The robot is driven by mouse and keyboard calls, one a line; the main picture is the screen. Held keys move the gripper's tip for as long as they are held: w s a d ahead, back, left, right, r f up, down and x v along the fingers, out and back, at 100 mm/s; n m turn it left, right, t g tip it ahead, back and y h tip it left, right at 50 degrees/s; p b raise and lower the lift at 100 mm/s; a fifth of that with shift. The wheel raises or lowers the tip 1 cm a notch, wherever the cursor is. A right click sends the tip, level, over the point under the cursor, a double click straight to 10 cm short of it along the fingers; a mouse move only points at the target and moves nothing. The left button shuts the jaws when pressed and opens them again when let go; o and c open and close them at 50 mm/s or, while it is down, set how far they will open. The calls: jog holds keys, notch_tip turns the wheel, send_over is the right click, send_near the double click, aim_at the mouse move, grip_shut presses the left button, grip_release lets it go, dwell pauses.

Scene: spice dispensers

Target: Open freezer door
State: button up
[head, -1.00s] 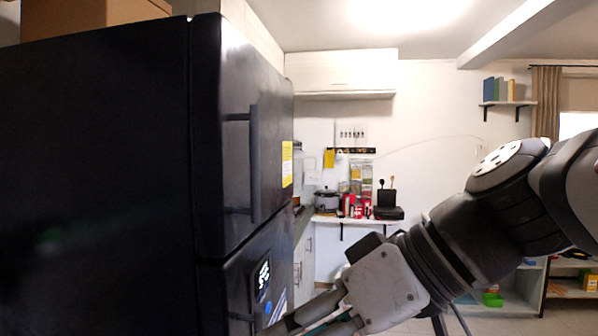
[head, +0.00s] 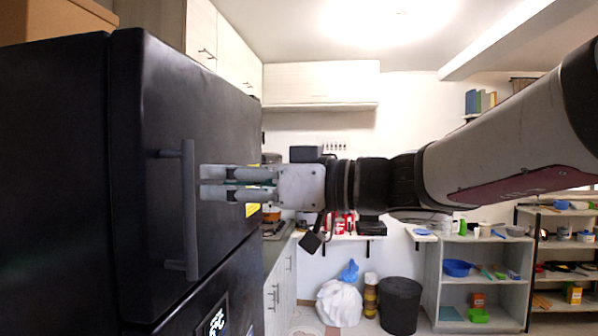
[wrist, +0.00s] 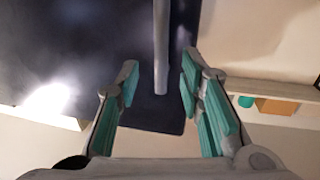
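The black freezer door (head: 225,125) is the upper door of the fridge and is shut. Its upright dark handle (head: 190,215) stands out from the door front; it also shows in the wrist view (wrist: 160,45). My gripper (head: 203,182) is level with the upper part of the handle, its fingertips just to the right of the bar. In the wrist view my gripper (wrist: 158,85) is open, with green-padded fingers spread apart. The handle bar appears between the fingertips there, with no visible contact on either pad.
The lower fridge door (head: 235,290) has a small display. A cardboard box (head: 50,20) sits on top. A counter (head: 277,248) lies behind the fridge. A white bag (head: 340,303), a dark bin (head: 400,305) and a shelf unit (head: 483,260) stand farther back.

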aim_at(193, 180)
jog(key=p+x, duration=0.1)
jog(key=x, duration=0.6)
jog(key=shift+a, duration=0.15)
jog(key=shift+c, duration=0.4)
grip_shut()
